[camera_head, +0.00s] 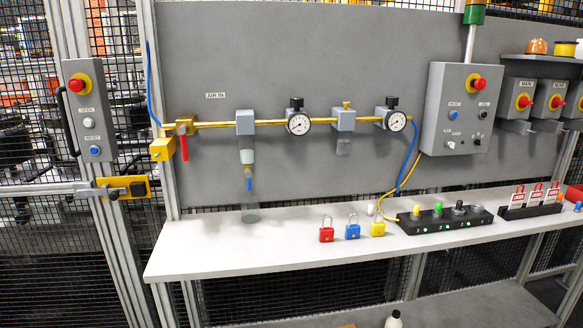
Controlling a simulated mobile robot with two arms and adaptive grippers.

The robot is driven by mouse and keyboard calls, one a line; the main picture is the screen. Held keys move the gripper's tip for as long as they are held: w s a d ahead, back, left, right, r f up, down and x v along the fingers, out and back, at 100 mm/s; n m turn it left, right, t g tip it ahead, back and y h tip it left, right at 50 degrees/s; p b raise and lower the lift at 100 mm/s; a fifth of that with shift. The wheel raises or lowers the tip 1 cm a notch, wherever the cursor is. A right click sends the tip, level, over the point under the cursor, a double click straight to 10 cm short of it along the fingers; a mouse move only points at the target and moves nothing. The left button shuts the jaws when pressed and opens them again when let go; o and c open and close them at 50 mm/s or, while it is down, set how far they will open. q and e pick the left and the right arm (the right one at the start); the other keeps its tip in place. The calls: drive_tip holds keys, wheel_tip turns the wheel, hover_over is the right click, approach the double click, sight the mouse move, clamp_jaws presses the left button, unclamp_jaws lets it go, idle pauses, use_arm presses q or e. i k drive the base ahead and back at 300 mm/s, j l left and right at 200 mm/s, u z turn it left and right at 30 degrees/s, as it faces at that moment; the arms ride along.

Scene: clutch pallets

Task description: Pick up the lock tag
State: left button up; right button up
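Several red-and-white tags stand upright in a black rack at the right end of the white shelf in the head view. The left tag (518,198), the middle tag (536,195) and the right tag (552,192) show clearly; their print is too small to read. The black rack (530,210) holds them in a row. Neither of my grippers is in view.
A red padlock (326,235), a blue padlock (352,231) and a yellow padlock (377,228) stand on the white shelf (240,250). A black block with coloured knobs (440,222) sits left of the rack.

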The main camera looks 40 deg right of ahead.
sight(534, 198)
drive_tip(key=z, duration=2.85)
drive_tip(key=i+l+z, duration=0.65)
drive_tip(key=i, duration=0.2)
drive_tip(key=i+z, duration=0.35)
drive_tip(key=i+l+u, duration=0.1)
drive_tip(key=i, duration=0.4)
drive_tip(key=i+l+u, duration=0.1)
drive_tip(key=i, duration=0.35)
drive_tip(key=i+l+u, duration=0.1)
drive_tip(key=i+l, duration=0.2)
drive_tip(key=i, duration=0.15)
